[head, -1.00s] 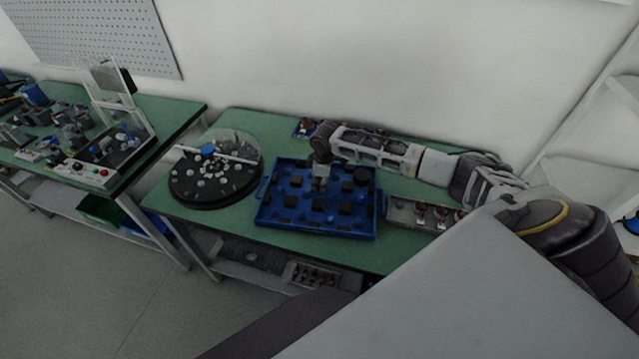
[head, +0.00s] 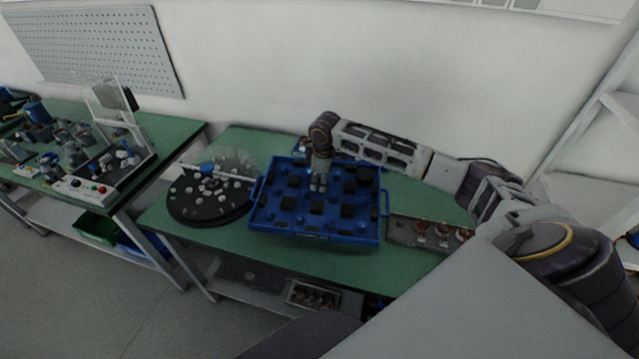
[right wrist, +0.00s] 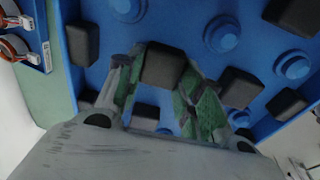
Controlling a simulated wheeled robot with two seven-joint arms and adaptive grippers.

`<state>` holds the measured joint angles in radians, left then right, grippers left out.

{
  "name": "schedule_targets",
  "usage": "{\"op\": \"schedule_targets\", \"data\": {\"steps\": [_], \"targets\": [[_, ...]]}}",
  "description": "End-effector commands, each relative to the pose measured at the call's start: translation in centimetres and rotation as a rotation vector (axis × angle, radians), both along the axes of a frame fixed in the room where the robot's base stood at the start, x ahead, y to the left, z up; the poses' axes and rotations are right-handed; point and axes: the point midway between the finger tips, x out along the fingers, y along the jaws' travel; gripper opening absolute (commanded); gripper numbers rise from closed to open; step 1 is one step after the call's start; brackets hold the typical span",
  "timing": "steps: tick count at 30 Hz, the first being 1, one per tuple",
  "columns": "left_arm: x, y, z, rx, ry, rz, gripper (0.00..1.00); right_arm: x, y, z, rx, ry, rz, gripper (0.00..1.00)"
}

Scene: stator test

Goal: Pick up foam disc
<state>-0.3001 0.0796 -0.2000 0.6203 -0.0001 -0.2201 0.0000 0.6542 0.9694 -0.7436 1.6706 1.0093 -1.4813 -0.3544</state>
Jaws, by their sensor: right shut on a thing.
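A blue tray (head: 315,238) with several dark foam-like pieces and round blue studs is at the middle table. My right gripper (head: 318,187) is over the tray, pointing down. In the right wrist view my right gripper (right wrist: 160,95) is shut on a dark block (right wrist: 163,66), with the tray behind it. The block looks squarish, and I cannot tell whether it is the foam disc. My left gripper is out of view.
A black round turntable (head: 207,203) with a clear cover stands left of the tray on the green table (head: 285,258). A grey strip with copper-wound parts (head: 430,233) lies to the right. Another table with equipment is at far left.

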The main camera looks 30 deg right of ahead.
Motion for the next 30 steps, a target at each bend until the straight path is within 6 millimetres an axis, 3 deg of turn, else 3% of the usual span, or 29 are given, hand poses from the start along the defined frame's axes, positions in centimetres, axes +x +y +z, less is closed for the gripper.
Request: {"op": "schedule_targets", "data": {"steps": [30], "targets": [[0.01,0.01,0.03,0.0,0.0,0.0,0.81,-0.21,0.9,0.05,0.003,-0.006,-0.031,0.0]]}}
